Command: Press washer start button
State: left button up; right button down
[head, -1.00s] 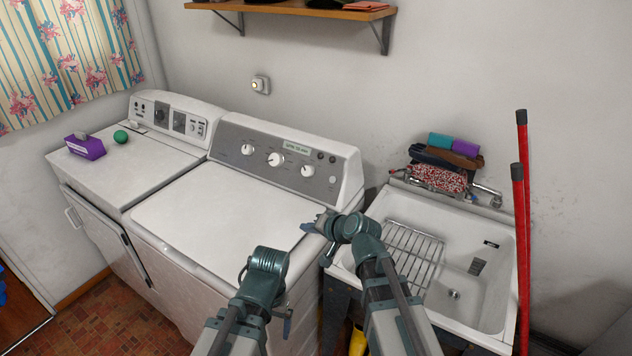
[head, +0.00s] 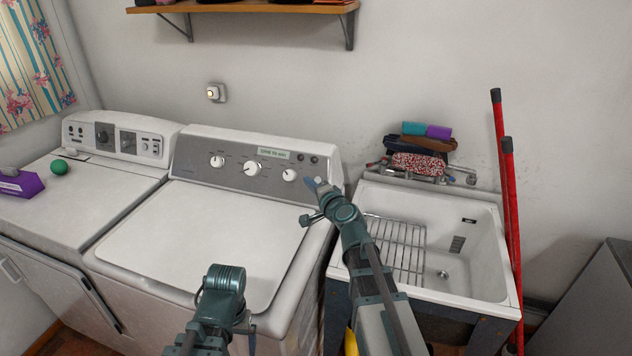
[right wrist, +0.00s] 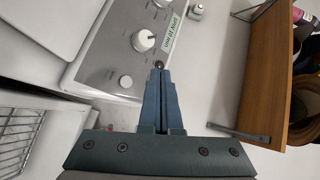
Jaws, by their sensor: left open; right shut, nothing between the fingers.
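The white washer (head: 205,238) is the top-loader in the middle of the head view. My right gripper (head: 312,186) is shut and empty, in front of the panel's right end. In the right wrist view its blue fingertips (right wrist: 159,72) appear close to a dark round button (right wrist: 159,64); contact cannot be told. Part of the panel is hidden behind it. My left gripper (head: 251,342) is low, in front of the washer, open.
A dryer (head: 105,180) stands left of the washer, with a purple box (head: 22,184) and green ball (head: 59,167) on top. A sink (head: 485,265) with a wire rack (head: 400,245) is at right. A wooden shelf (head: 250,8) is above.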

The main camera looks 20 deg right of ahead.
aim_at(318, 180)
jog(key=w+d+f+b, duration=0.4)
jog(key=w, duration=0.2)
jog(key=shift+w+f, duration=0.15)
jog(key=shift+f, duration=0.1)
dwell(0.3)
jog(key=shift+w+d+f+b, duration=0.1)
jog(key=shift+d+b, duration=0.05)
jog(key=shift+b, duration=0.2)
dwell(1.7)
jog(key=shift+w+d+f, duration=0.1)
jog(key=shift+w, duration=0.1)
jog(key=shift+w+d+f+b, duration=0.2)
jog(key=shift+w+d+b, duration=0.05)
jog(key=shift+w+b, duration=0.05)
dwell(0.8)
jog(key=shift+s+a+r, duration=0.1)
jog(key=shift+s, duration=0.05)
jog(key=shift+s+a+r+p, duration=0.35)
jog(key=shift+s+p, duration=0.05)
jog(key=shift+s, duration=0.1)
dwell(0.4)
